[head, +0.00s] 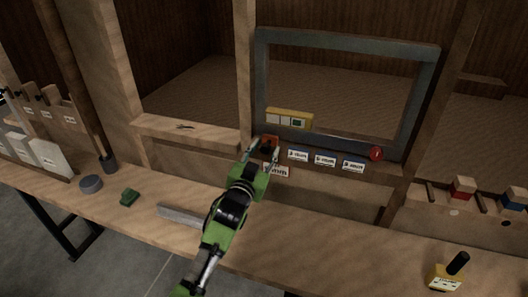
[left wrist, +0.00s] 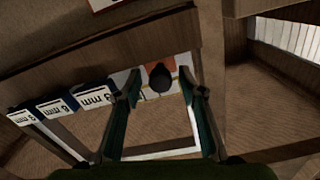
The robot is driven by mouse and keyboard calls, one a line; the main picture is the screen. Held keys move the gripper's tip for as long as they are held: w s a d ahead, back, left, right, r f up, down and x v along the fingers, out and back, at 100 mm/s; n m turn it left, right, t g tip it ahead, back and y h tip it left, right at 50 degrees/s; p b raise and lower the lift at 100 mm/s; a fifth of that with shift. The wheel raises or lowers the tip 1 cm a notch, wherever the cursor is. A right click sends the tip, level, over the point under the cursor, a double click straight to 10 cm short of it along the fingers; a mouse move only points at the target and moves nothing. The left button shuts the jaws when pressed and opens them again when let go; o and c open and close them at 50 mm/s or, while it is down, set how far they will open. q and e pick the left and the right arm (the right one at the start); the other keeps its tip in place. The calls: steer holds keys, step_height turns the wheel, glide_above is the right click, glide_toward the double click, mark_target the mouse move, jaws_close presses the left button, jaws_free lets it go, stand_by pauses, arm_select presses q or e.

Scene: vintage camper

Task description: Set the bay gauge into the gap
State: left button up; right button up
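My left gripper (head: 264,148) is at the sill under the grey window frame. Its fingers stand apart on both sides of an orange piece (head: 268,143) with a dark knob. In the left wrist view the dark knob (left wrist: 160,78) lies between the open fingers (left wrist: 160,88), with space beside it. I cannot tell whether this piece is the bay gauge. A yellow block (head: 443,277) with a black handle and a label stands on the bench at the lower right. A gap around the grey frame (head: 345,44) is hard to make out. My right gripper is not in view.
Blue pieces with mm labels (head: 325,160) line the sill beside the gripper. A yellow piece with white panels (head: 289,118) is at the frame's lower left, a red round knob (head: 376,154) at its lower right. A grey bar (head: 180,215) lies on the bench.

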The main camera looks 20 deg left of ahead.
arm_select(q)
steer(key=s, duration=1.2)
steer(key=shift+a, duration=0.2)
steer(key=s+a+f+n+g, duration=0.1)
steer(key=s+f+g, duration=0.6)
steer(key=s+f, duration=0.55)
steer(key=s+f+g, duration=0.4)
steer(key=s, duration=0.6)
steer(key=s+f+g, duration=0.4)
steer(key=s, duration=0.6)
step_height(320, 180, down, 27)
steer(key=s, duration=0.2)
steer(key=s+a+f+g, duration=0.2)
steer(key=s+f, duration=1.2)
steer(key=s, duration=0.3)
steer(key=shift+a+f+y, duration=0.15)
steer(key=shift+f+y, duration=0.15)
steer(key=shift+f, duration=0.05)
